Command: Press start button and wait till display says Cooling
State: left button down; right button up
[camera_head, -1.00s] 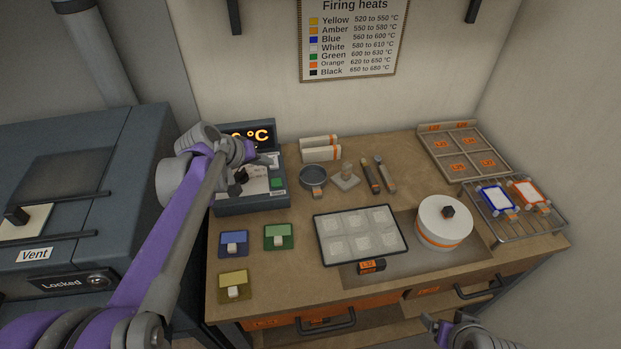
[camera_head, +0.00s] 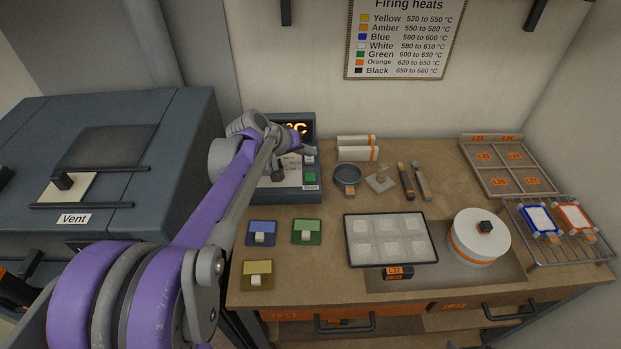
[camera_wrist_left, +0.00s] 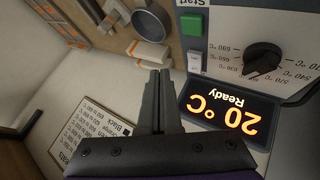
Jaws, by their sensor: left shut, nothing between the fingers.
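The control box (camera_head: 290,196) stands at the back left of the bench. The green start button (camera_head: 310,177) is on its right side; it shows beside the word Start in the left wrist view (camera_wrist_left: 191,24). The display (camera_wrist_left: 232,114) reads "20 °C Ready", upside down in that view; in the head view the arm partly covers the display (camera_head: 301,128). The box's black dial (camera_wrist_left: 266,58) is also seen there. My left gripper (camera_head: 313,150) is shut and empty above the box, near the display; its fingertips (camera_wrist_left: 158,74) are apart from the button. My right gripper is out of view.
The kiln (camera_head: 110,150) with a Vent label stands left of the bench. Blue, green (camera_head: 307,232) and yellow tiles lie in front of the box. A mould tray (camera_head: 391,263), a round white pot (camera_head: 478,240) and a wire rack (camera_head: 580,250) are farther right.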

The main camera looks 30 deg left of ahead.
pick_arm(q)
jog(key=b, duration=0.2)
send_over(308, 179)
notch_tip(308, 179, down, 5)
jog(key=shift+s+f, duration=0.15)
jog(key=shift+f, duration=0.05)
jog(key=shift+f+b, duration=0.45)
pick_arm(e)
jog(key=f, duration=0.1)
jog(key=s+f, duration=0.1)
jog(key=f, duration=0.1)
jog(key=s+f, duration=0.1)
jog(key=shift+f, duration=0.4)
pick_arm(q)
jog(key=shift+f, duration=0.15)
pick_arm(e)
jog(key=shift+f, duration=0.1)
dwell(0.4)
pick_arm(q)
jog(key=shift+f, duration=0.25)
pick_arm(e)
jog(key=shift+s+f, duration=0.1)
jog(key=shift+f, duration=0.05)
